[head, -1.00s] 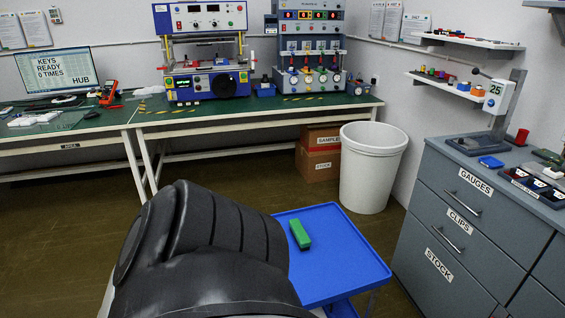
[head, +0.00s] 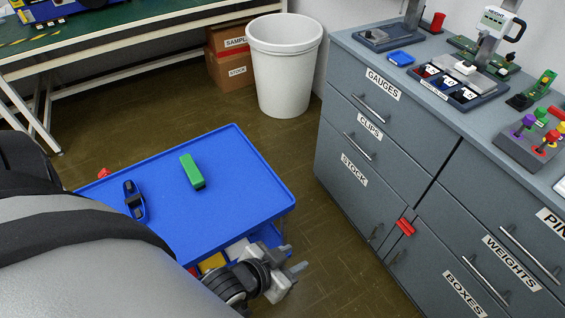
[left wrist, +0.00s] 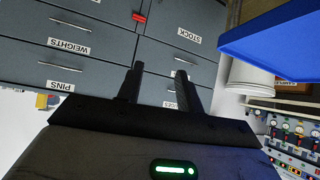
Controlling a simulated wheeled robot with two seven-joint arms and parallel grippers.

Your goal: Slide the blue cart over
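The blue cart (head: 235,175) stands on the floor at the middle of the head view, left of the grey cabinet. A green block (head: 192,171) and a small blue-and-black item (head: 134,201) lie on its top tray. My left gripper (head: 294,259) is open and empty beside the cart's near right corner, apart from the top tray's rim. In the left wrist view its two fingers (left wrist: 160,72) are spread with nothing between them, and the cart's blue edge (left wrist: 275,40) shows at upper right. My arm hides the cart's near left part. My right gripper is not in view.
The grey drawer cabinet (head: 345,205) stands to the right, with a red clip (head: 404,227) on its handles. A white bin (head: 284,75) and cardboard boxes (head: 230,65) stand behind the cart. Brown floor (head: 310,215) is clear between cart and cabinet.

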